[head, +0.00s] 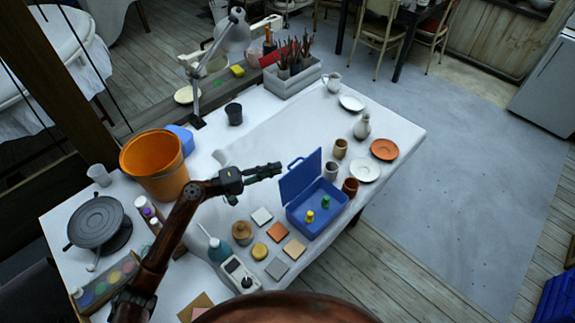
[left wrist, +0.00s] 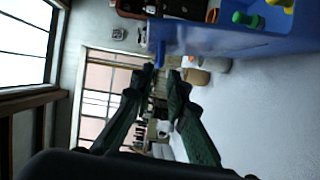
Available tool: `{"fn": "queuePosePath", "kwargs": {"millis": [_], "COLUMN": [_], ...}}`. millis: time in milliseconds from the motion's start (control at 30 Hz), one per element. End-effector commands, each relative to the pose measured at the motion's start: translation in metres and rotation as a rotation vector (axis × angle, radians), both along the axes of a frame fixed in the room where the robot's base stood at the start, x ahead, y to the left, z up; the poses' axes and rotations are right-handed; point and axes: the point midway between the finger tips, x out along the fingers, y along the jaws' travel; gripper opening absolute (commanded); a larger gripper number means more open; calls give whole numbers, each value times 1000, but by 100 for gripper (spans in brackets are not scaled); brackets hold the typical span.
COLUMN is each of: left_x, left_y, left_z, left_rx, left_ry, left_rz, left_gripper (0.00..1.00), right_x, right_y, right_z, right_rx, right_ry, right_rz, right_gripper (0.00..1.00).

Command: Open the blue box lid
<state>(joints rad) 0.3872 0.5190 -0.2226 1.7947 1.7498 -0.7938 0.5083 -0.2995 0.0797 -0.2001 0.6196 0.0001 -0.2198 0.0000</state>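The blue box (head: 318,222) stands on the white table, right of the middle. Its lid (head: 301,175) is raised and stands up at the back-left side, so the inside shows. A yellow piece (head: 310,216) and a green piece (head: 325,202) are in the box. My left gripper (head: 277,169) is just left of the raised lid, with its fingers a little apart and nothing seen between them. In the left wrist view the fingertips (left wrist: 162,73) have a narrow gap, and the blue box (left wrist: 225,42) is beyond them. I cannot tell whether they touch the lid. My right gripper is out of view.
An orange bucket (head: 155,165) is at left. The table behind the lid is mostly clear.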

Motion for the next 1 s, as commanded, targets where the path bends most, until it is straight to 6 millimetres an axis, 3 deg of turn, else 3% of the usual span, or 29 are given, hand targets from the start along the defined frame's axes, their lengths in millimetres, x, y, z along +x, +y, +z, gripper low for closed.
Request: {"fn": "queuePosePath", "kwargs": {"millis": [100,300,1000], "left_x": [-10,-19,-21], "left_y": [21,41,45], "left_z": [0,1,1], "left_rx": [1,1,0], "left_ry": [-1,0,0], "left_rz": [1,0,2], "left_gripper": [14,14,14], "right_x": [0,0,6], "right_y": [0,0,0], "right_z": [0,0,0], "right_rx": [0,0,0], "right_ry": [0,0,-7], "right_rz": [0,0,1], "right_gripper": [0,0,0]}}
